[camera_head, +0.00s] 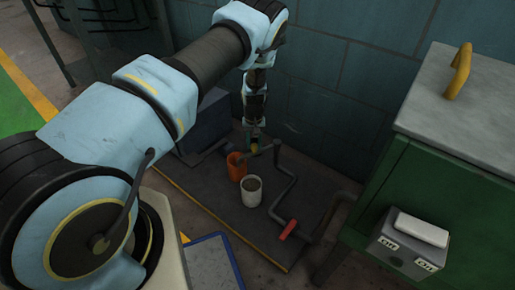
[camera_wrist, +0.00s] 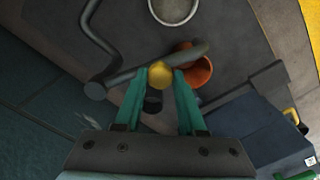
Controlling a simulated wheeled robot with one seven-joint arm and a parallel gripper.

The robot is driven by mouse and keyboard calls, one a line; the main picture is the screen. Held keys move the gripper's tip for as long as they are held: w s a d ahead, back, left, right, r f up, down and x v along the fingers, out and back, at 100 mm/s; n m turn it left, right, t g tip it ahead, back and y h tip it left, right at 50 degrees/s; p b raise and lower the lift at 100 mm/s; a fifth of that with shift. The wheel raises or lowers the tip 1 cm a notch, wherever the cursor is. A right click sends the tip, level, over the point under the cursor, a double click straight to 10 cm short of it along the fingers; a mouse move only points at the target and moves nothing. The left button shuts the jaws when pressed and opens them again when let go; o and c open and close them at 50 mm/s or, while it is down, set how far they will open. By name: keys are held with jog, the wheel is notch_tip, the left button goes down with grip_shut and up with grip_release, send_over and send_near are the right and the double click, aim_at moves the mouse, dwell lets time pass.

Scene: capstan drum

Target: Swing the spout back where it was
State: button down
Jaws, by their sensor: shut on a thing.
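The spout (camera_wrist: 190,54) is a grey pipe arm with a yellow knob (camera_wrist: 160,75) on it. My gripper (camera_wrist: 159,78) has its two teal fingers on either side of the knob and is shut on it. The spout's free end lies over part of the orange cup (camera_wrist: 198,75); its other end meets the upright pipe at left in the wrist view. In the head view my gripper (camera_head: 253,147) reaches down to the spout (camera_head: 268,149), above and beside the orange cup (camera_head: 237,170). A white cup (camera_head: 251,198) with something brownish inside stands in front, apart from the spout.
A bent grey pipe (camera_head: 285,190) with a red handle (camera_head: 288,229) runs along the right of the dark platform. A green cabinet (camera_head: 430,200) with a grey top stands at right, a tiled wall (camera_head: 330,60) behind. A blue-edged panel (camera_head: 213,262) lies in front.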

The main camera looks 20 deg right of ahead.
jog(key=w+d+m+b, duration=0.9)
jog(key=w+m+b, duration=0.2)
jog(key=m+b, duration=0.4)
jog(key=shift+w+d+m, duration=0.15)
jog(key=shift+w+m, duration=0.2)
jog(key=shift+m, duration=0.65)
jog(key=shift+c, duration=2.4)
grip_release()
jog(key=shift+d, duration=0.1)
jog(key=shift+r, duration=0.1)
notch_tip(320, 180, up, 11)
jog(key=p, duration=0.3)
jog(key=shift+f, duration=0.2)
